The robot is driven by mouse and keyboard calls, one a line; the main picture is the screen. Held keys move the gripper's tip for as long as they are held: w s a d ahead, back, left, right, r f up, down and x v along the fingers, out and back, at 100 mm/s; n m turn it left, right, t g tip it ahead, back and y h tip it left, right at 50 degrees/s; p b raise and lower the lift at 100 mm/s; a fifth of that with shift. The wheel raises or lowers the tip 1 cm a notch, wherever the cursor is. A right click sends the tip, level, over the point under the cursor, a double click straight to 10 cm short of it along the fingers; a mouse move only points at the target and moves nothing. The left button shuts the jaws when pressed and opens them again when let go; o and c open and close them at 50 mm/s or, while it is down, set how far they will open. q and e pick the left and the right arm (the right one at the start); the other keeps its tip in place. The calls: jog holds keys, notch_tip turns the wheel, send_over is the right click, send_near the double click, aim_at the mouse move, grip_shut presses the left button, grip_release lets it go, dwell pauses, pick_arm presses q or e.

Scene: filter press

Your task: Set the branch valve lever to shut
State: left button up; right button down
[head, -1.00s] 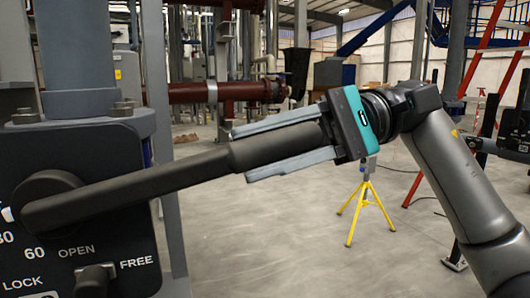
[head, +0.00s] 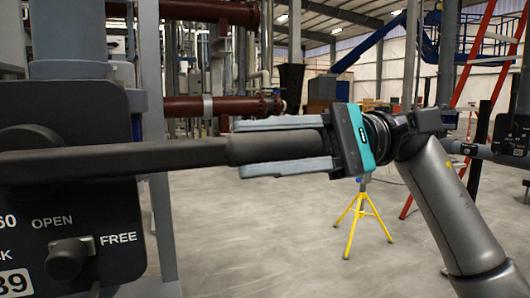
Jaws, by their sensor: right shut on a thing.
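The branch valve lever (head: 120,156) is a long dark bar with a thicker grip, running level from the valve hub (head: 28,138) at the left edge to the right. Behind it is the black valve plate (head: 112,205), with "60", "OPEN" and "FREE" in view and other markings cut off. A small dark lock knob (head: 68,258) sits below "OPEN", its pointer towards "FREE". My right gripper (head: 285,147) has its two grey fingers above and below the lever's grip and is shut on it. My left gripper is not in view.
A yellow tripod stand (head: 362,222) is on the open concrete floor behind my right arm. A grey upright post (head: 155,150) stands just right of the valve plate. Dark red pipes (head: 210,107) run behind, and a red ladder (head: 470,75) is at the right.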

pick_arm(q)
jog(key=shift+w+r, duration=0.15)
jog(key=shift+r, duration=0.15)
pick_arm(e)
jog(key=shift+a+f, duration=0.1)
jog(key=shift+f, duration=0.2)
jog(key=shift+s, duration=0.1)
jog(key=c, duration=0.5)
grip_release()
jog(key=shift+r, duration=0.1)
jog(key=shift+w+d, duration=0.2)
jog(key=shift+d, duration=0.05)
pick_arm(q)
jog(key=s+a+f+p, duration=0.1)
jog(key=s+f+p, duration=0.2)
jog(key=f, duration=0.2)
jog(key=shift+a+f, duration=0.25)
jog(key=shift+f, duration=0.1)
pick_arm(e)
jog(key=v, duration=1.4)
jog(key=shift+d, duration=0.35)
